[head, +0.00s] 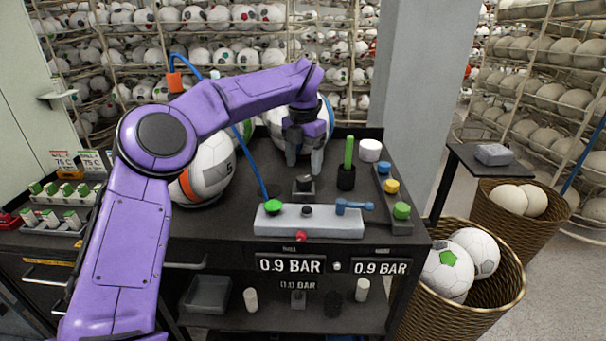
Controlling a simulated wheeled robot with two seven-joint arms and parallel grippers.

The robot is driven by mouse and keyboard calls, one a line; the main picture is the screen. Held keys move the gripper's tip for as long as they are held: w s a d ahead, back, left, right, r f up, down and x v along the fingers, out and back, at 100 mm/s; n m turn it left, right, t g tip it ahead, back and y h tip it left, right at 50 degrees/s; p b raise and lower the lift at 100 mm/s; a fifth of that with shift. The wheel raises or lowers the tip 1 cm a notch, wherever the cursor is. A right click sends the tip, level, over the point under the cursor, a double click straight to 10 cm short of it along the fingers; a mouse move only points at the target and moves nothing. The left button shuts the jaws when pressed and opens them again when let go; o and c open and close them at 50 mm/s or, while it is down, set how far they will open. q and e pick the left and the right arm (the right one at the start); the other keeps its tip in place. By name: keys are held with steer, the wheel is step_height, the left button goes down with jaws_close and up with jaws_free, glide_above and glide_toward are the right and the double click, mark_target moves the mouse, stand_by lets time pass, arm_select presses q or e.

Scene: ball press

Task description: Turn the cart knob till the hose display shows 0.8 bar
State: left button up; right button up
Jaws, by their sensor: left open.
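My left gripper (304,168) is open, pointing down above the cart top. Its fingertips are just above a small dark knob-like piece on a square base (304,187), and nothing shows between them. Whether this piece is the cart knob, I cannot tell for sure. On the cart front, the left display (290,266) and the right display (381,268) both read 0.9 BAR. A smaller readout below (297,286) seems to read 0.0 BAR. The labels above the displays are too small to read. My right gripper is not in view.
A grey block (330,225) with a green cap, a blue lever and a red button lies in front. A blue hose (246,160) runs down to it. Balls stand behind my arm. A green stick in a black cup (347,178) and a tray of coloured caps (385,170) are at right.

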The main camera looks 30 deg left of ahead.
mark_target(304, 178)
arm_select(q)
step_height(304, 178, up, 6)
steer(key=shift+f+p, duration=0.15)
steer(key=shift+p, duration=0.25)
steer(key=shift+a, duration=0.1)
